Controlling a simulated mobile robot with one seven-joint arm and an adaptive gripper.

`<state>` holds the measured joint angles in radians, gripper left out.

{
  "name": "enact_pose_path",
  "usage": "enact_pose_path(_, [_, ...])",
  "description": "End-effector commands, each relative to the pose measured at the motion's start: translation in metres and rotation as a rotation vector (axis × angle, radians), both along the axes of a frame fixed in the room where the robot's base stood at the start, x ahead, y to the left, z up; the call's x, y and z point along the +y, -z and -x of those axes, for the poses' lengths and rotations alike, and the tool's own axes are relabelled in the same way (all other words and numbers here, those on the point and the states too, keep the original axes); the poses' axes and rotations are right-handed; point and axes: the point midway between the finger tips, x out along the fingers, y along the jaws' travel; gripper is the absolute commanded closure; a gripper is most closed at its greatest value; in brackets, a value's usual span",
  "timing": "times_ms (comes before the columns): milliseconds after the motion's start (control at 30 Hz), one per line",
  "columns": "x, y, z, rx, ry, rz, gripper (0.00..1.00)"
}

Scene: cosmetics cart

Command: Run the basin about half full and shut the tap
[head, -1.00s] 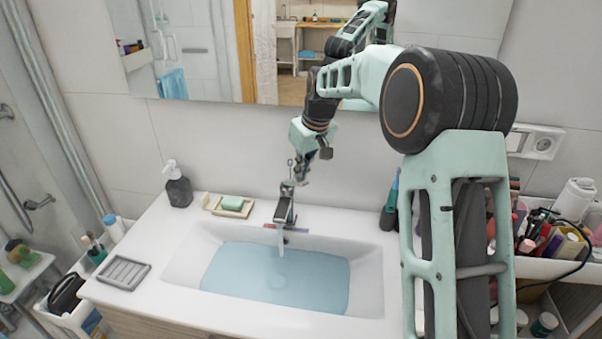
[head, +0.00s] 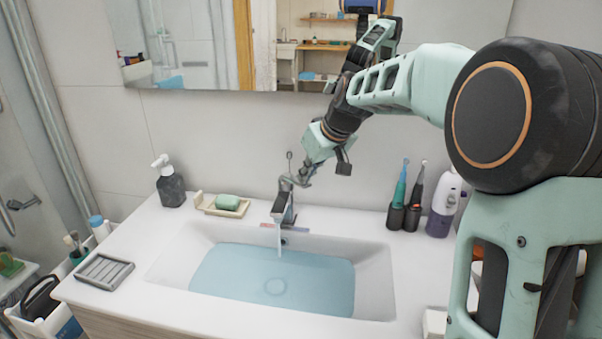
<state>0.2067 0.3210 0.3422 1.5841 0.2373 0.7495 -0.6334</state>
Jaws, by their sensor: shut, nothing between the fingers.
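The basin (head: 372,272) is a white rectangular sink set in the counter, with blue-tinted water (head: 235,277) covering its floor and reaching part way up its walls. The tap (head: 283,208) stands at the middle of the basin's back edge. A thin stream (head: 279,240) runs from its spout into the water. The lever on top is hard to make out behind my gripper. My gripper (head: 291,183) is shut and empty, its tips at the top of the tap; I cannot tell whether they touch it.
A dark soap dispenser (head: 171,184) and a green soap on a dish (head: 227,203) stand left of the tap. A grey ridged tray (head: 104,270) lies at the front left. Electric toothbrushes (head: 405,205) and a white-purple bottle (head: 444,203) stand at the right. A mirror (head: 200,45) hangs behind.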

Motion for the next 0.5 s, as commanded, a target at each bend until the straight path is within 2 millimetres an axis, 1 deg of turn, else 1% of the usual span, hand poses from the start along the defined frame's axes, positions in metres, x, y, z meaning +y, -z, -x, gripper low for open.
enact_pose_path(33, [-0.0011,0.0075,0.0016,-0.001,0.0,-0.001,1.0])
enact_pose_path(100, [-0.002,0.0096,0.003,-0.001,0.0,-0.001,1.0])
enact_pose_path(500, [-0.0033,0.0101,0.0045,0.003,0.0,0.001,1.0])
